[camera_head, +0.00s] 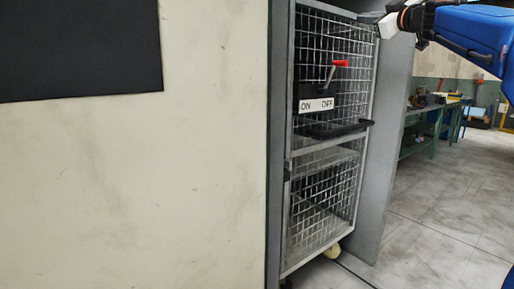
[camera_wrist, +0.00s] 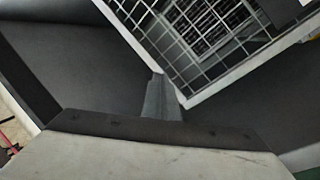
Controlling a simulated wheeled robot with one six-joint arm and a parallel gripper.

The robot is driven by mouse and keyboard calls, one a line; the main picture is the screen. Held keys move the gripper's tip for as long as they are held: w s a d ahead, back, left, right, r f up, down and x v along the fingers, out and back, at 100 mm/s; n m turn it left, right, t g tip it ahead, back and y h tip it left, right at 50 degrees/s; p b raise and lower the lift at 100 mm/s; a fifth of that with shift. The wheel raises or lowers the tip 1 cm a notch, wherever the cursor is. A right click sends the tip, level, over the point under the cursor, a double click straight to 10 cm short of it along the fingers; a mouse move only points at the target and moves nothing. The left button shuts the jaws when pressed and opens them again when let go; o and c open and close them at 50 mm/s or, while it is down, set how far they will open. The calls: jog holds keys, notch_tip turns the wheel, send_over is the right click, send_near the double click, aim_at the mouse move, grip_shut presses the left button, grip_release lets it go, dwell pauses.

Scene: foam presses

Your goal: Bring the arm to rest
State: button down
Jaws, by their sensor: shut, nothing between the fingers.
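My gripper (camera_head: 388,24) is at the top right of the head view, at the end of my blue arm, raised beside the upper part of a wire-mesh cage door. In the wrist view, my gripper (camera_wrist: 160,98) shows its grey fingers together with nothing between them. The fingers point toward the white-framed mesh (camera_wrist: 205,45). I cannot tell exactly how far the fingertips are from the mesh, and no held object shows.
A mesh cage (camera_head: 325,190) on casters stands between grey panels. It carries a red-handled lever (camera_head: 338,64) above an ON/OFF plate (camera_head: 316,105). A pale wall (camera_head: 140,190) fills the left. Green workbenches (camera_head: 425,125) stand at the back right, with open floor (camera_head: 440,215) before them.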

jog(key=s+d+f+m+g+h, duration=0.2)
jog(key=s+f+m+h, duration=0.2)
jog(key=s+f, duration=0.45)
jog(key=s+d+f+m+g+h, duration=0.1)
jog(key=s+f+m+h, duration=0.35)
jog(key=f, duration=0.65)
jog(key=s+d+f+m+g+h, duration=0.2)
jog(key=s+f+m+h, duration=0.15)
jog(key=s+f, duration=0.5)
jog(key=s+a+f+g+y, duration=0.1)
jog(key=s+a+f+g, duration=0.2)
jog(key=s+f, duration=0.5)
jog(key=s+a+f+g+y, duration=0.2)
jog(key=s+f, duration=0.6)
jog(key=f, duration=0.8)
jog(key=s+a+f+n+g+y, duration=0.1)
jog(key=s+a+f+g, duration=0.3)
jog(key=f, duration=0.8)
jog(key=s+a+y, duration=0.1)
jog(key=s+a, duration=0.1)
jog(key=s, duration=0.2)
jog(key=shift+s+a+f, duration=0.2)
jog(key=shift+s, duration=0.15)
